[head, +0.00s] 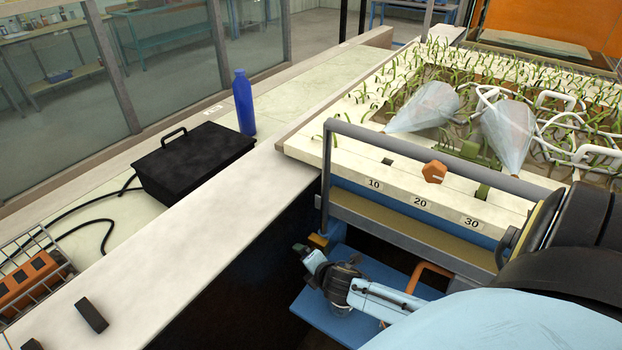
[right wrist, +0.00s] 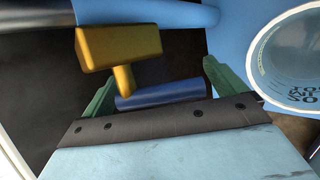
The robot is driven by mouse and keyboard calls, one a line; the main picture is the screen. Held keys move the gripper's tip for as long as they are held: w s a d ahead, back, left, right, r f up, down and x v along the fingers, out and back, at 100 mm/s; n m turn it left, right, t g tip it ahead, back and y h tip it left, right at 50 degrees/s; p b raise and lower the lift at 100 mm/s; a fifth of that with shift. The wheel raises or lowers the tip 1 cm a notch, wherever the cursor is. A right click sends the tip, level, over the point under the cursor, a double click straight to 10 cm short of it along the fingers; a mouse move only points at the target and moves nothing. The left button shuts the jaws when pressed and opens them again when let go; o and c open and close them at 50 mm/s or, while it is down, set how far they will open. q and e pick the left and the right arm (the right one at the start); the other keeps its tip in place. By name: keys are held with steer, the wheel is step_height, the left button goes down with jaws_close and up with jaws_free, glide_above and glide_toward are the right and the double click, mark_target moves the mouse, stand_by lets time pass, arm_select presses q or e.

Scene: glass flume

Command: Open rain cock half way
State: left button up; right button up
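The rain cock has a yellow T-shaped handle (right wrist: 120,48) with a short stem meeting a blue pipe stub (right wrist: 165,93) in the right wrist view. In the head view a small yellow part (head: 319,240) shows at the flume's near left corner, probably the same cock. My right gripper (right wrist: 160,72) has its green fingers spread wide, one on each side of the stub. The yellow handle stands beyond and to the left, and I cannot tell whether a finger touches it. In the head view my right gripper (head: 299,249) is small beside that corner. My left gripper is not in view.
A round clear vessel with lettering (right wrist: 298,62) stands close to the right finger. A blue shelf (head: 322,318) lies under my right arm. The flume edge carries labels 10, 20, 30 and an orange knob (head: 434,172). A black box (head: 195,165) and blue bottle (head: 244,103) stand left.

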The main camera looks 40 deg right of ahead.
steer(key=p+v, duration=0.3)
steer(key=v, duration=1)
steer(key=shift+r, duration=0.15)
steer(key=shift+s, duration=0.15)
